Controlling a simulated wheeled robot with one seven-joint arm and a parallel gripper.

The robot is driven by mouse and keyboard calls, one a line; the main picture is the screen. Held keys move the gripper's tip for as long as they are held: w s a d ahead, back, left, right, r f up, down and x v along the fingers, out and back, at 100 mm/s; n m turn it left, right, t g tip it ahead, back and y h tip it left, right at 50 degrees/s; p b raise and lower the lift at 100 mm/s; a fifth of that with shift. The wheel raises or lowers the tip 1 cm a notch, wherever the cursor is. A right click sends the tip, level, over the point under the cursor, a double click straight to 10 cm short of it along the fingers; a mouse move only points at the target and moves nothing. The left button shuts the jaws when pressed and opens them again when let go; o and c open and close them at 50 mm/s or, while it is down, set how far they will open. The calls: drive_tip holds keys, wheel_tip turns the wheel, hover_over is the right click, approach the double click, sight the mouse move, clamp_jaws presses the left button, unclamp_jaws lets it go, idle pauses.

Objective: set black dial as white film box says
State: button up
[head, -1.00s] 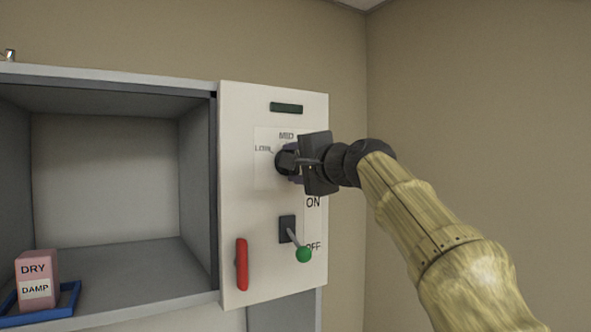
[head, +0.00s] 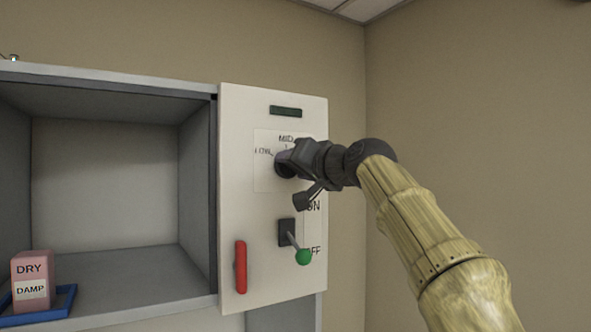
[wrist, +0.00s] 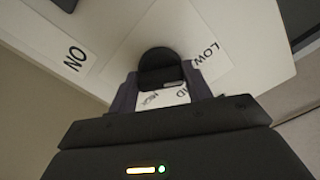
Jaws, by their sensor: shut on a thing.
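The black dial (head: 283,166) is on the upper part of the white panel, over a pale label with LOW at its left and MID above. In the wrist view the dial (wrist: 160,68) is a dark round knob between my gripper's two fingers. My gripper (head: 289,163) is shut on it; the gripper (wrist: 162,88) also fills the lower wrist view. LOW, a partly covered MID and a smaller upside-down word, likely HIGH, show around the dial. I cannot make out its pointer. No white film box can be seen.
Below the dial, a lever with a green knob (head: 303,257) hangs beside OFF, with ON above. A red handle (head: 240,267) is on the panel's lower left. A pink box (head: 33,268) marked DRY, with a white DAMP label, stands in a blue tray (head: 66,302) at lower left.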

drive_tip(key=shift+w+f+n, duration=0.1)
drive_tip(key=shift+f+n, duration=0.2)
drive_tip(key=shift+n, duration=0.1)
drive_tip(key=o, duration=1)
drive_tip(key=shift+r, duration=0.15)
drive_tip(key=shift+s, duration=0.2)
drive_tip(key=b+v, duration=0.8)
drive_tip(key=v, duration=0.9)
drive_tip(key=shift+d, duration=0.2)
